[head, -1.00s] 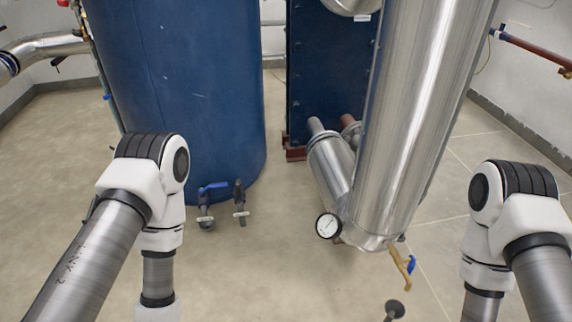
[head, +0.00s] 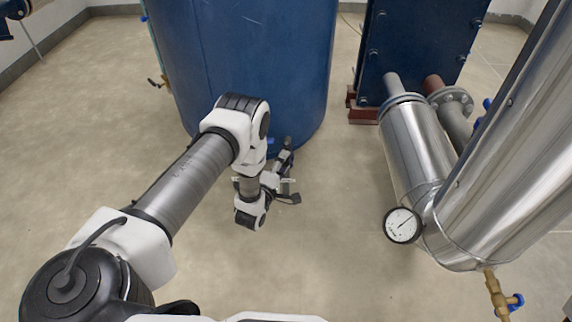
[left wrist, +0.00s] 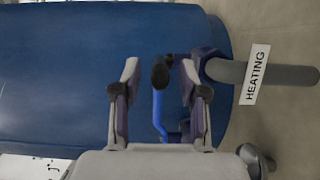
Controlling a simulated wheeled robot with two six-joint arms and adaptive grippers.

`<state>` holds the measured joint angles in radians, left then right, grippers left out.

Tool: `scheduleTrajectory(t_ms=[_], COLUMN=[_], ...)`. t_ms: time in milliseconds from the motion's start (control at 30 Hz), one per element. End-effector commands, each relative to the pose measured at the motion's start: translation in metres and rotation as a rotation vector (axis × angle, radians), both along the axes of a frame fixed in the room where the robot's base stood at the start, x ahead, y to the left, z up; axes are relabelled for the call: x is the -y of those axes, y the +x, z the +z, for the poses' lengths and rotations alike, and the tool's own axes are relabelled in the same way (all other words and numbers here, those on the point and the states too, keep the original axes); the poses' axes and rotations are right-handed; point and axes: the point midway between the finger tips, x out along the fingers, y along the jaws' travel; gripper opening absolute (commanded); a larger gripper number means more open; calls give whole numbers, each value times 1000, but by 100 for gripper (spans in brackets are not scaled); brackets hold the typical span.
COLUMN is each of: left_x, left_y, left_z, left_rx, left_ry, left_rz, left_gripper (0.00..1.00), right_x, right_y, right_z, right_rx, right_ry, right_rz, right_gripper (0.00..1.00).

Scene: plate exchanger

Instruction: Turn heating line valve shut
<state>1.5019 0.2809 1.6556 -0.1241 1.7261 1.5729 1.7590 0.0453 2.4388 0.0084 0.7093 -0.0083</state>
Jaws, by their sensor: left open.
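The heating line valve has a blue lever (left wrist: 158,112) with a dark rounded end. In the left wrist view a grey pipe (left wrist: 225,71) beside it carries a white label (left wrist: 255,75) reading HEATING. My left gripper (left wrist: 161,72) is open, with one finger on each side of the lever. The lever lies between the fingers, and I cannot tell whether either finger touches it. In the head view my left gripper (head: 286,158) is low at the foot of the blue tank (head: 240,70), and my wrist mostly hides the valve. My right gripper is out of view.
To the right stand shiny metal-clad pipes (head: 410,145) with a round gauge (head: 403,225) and a brass valve (head: 498,295) with a blue handle. A dark blue plate exchanger (head: 420,45) stands behind. The floor between tank and pipes is clear.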

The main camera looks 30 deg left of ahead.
Motion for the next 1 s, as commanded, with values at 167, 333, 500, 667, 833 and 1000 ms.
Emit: scheduleTrajectory(t_ms=[167,333,500,667,833,1000], left_x=[-3,-3,-3,-3,-2,-1], left_y=[18,19,19,19,19,19], left_z=[-2,0,0,0,0,0], left_rx=[-1,-3,-3,-3,-3,-3], left_ry=[1,2,2,2,1,0], left_rz=[0,0,0,0,7,43], left_gripper=[43,43,0,0,0,0], right_x=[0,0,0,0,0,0], right_y=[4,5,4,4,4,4], right_z=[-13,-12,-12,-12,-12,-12], right_rx=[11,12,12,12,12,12], right_ry=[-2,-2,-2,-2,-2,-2], right_rz=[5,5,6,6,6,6], right_gripper=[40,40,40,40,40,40])
